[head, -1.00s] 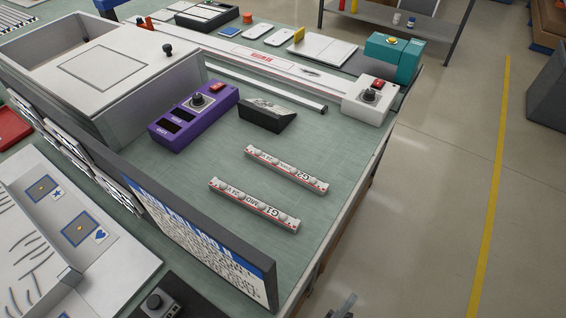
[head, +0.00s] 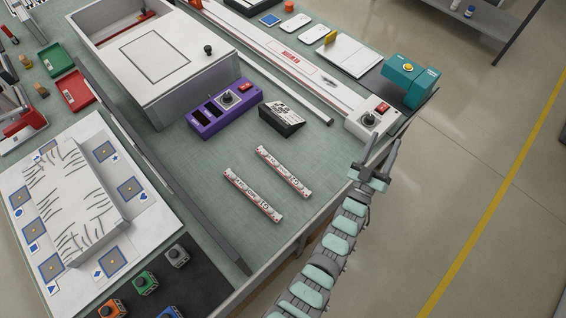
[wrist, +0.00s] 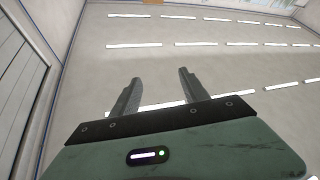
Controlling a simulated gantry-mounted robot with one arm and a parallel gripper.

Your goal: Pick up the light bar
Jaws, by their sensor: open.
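Two slim white-and-red light bars lie side by side, apart, on the green bench top in the head view. One bar (head: 252,195) is nearer the front; the other bar (head: 284,172) is closer to the dark wedge-shaped block. Their lettering is too small to read surely. My gripper (head: 375,158) is beyond the bench's right edge, right of both bars and touching neither. In the wrist view my gripper (wrist: 158,78) has its two fingers apart with nothing between them. No light bar shows there.
A purple control box (head: 222,108) and the dark wedge block (head: 282,118) stand behind the bars. A white box with a knob (head: 370,118) stands at the bench's right edge. Bench around the bars is clear.

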